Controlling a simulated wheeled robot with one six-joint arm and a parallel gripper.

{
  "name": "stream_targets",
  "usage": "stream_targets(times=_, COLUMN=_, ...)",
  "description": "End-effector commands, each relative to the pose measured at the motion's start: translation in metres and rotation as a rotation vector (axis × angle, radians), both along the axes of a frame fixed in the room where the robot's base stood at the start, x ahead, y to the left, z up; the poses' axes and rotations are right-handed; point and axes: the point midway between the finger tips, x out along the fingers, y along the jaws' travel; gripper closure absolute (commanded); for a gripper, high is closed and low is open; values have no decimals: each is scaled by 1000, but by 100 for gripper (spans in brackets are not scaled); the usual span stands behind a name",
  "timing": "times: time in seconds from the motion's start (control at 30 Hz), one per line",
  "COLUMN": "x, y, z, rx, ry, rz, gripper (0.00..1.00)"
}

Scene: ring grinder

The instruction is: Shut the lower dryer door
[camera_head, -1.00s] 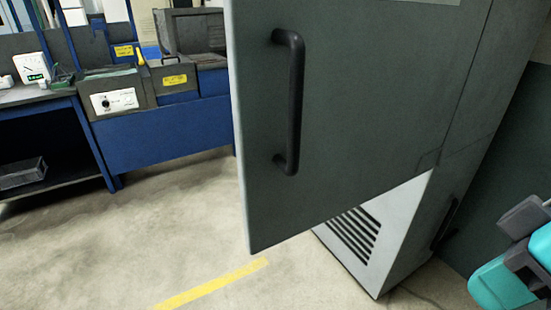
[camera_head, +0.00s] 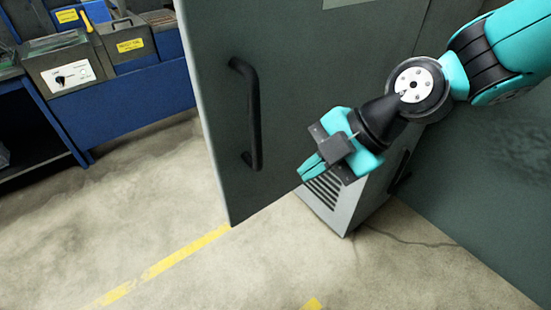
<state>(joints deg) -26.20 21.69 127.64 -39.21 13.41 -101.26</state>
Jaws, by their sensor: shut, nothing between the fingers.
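A large grey-green door (camera_head: 300,85) stands swung out from the cabinet, with its free edge at the left and a black bar handle (camera_head: 252,112) near that edge. I cannot tell for sure whether it is the lower dryer door. My gripper (camera_head: 308,172), teal and black, is shut and empty. It appears in front of the door's lower right part, right of the handle, pointing down and left. I cannot tell whether it touches the door. My arm hides part of the door's right side.
Below the door shows the pale cabinet base (camera_head: 340,208) with a slotted vent (camera_head: 322,190). A second dark handle (camera_head: 400,172) is low on its right side. A dark green wall (camera_head: 470,190) stands at right. Blue workbenches (camera_head: 120,90) stand at left. The concrete floor in front is clear.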

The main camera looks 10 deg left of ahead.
Motion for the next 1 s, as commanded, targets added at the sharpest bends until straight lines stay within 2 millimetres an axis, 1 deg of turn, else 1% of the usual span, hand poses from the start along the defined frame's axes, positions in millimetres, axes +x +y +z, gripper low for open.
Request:
stream_targets(times=0.03, x=-2, y=8, z=-7, rx=-4, ry=6, rz=3, gripper=100)
stream_targets(times=0.2, x=-6, y=29, z=-34, rx=-5, ry=5, rz=2, gripper=100)
stream_targets(times=0.27, x=0, y=39, z=-28, rx=0, ry=-1, rz=1, gripper=100)
stream_targets(times=0.43, x=11, y=56, z=-26, rx=-1, ry=0, rz=0, gripper=100)
stream_targets(times=0.6, x=15, y=62, z=-26, rx=-1, ry=1, rz=-3, gripper=100)
stream_targets(times=1.0, x=17, y=63, z=-27, rx=0, ry=1, rz=-10, gripper=100)
